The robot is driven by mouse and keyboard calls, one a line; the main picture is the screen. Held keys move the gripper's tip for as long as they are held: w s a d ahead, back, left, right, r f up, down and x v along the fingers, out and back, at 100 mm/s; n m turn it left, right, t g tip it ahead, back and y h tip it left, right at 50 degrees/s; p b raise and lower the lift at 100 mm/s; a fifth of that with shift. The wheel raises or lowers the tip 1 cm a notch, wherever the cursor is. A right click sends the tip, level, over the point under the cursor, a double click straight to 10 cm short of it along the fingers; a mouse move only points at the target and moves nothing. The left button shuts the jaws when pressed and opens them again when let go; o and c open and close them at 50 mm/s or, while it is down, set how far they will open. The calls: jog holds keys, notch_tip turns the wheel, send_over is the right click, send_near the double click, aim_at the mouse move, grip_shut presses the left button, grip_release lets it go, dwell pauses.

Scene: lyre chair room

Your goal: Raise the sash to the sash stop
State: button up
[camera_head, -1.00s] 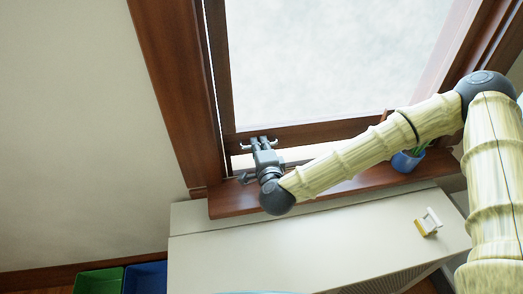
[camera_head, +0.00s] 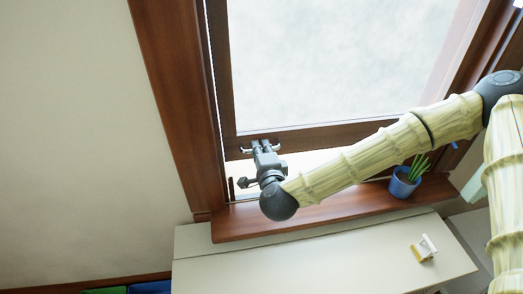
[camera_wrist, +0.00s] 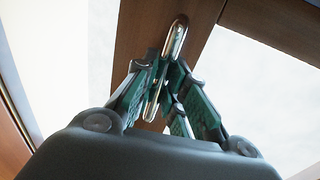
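The window sash (camera_head: 340,135) has a brown wooden frame around a bright pane. Its bottom rail stands above the sill, with a bright gap below. My gripper (camera_head: 262,146) is at the left part of this rail. In the wrist view, my gripper (camera_wrist: 163,85) has its green-padded fingers closed around a shiny metal handle (camera_wrist: 177,38) on the brown rail. The handle runs between the fingers, and its two ends show. I cannot make out the sash stop in either view.
A brown sill (camera_head: 330,208) runs under the window. A blue pot with a green plant (camera_head: 402,183) stands on its right part, close to my arm. Below is a pale cabinet top (camera_head: 330,256) with a small white and yellow item (camera_head: 424,248).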

jog(key=o, duration=0.3)
jog(key=shift+s, duration=0.1)
jog(key=shift+v, duration=3.65)
